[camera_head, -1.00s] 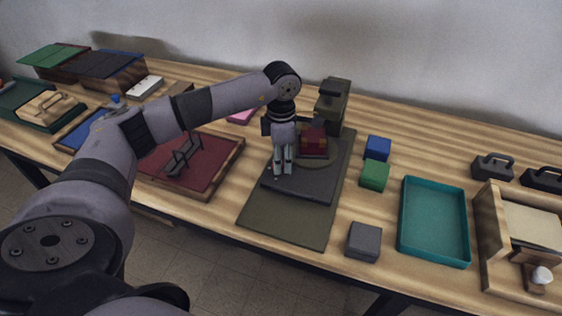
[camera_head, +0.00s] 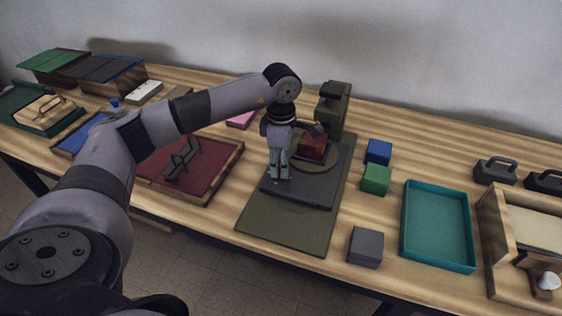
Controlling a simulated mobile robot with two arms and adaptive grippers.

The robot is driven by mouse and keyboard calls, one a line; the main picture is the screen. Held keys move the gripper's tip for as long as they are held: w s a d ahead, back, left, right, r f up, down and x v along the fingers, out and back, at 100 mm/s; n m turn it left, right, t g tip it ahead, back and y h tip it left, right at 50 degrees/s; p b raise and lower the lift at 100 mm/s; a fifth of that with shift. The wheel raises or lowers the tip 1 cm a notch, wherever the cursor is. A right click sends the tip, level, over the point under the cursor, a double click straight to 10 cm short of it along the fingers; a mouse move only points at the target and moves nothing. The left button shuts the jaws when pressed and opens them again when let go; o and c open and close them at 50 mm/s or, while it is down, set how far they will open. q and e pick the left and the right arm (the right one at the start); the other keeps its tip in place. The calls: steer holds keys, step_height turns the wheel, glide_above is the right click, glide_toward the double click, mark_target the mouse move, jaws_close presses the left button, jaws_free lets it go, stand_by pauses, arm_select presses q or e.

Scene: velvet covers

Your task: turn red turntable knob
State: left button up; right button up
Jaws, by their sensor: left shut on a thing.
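A red block with a darker, brownish side (camera_head: 313,146) sits on a round olive turntable disc (camera_head: 322,164), on a dark grey base (camera_head: 310,194). My left gripper (camera_head: 279,174) points down over the left part of this base, just left of the disc. Its fingers are close together, shut on the turntable knob, which the fingers hide almost wholly. The gripper stands apart from the red block. My right gripper is not in view.
An olive post (camera_head: 332,108) rises behind the disc. Blue (camera_head: 378,151), green (camera_head: 376,179) and grey (camera_head: 365,246) blocks stand to the right, beside a teal tray (camera_head: 438,264). A dark red tray (camera_head: 215,170) lies left.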

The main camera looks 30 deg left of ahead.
arm_select(q)
steer(key=o, duration=1.2)
steer(key=shift+c, duration=0.2)
step_height(320, 180, up, 12)
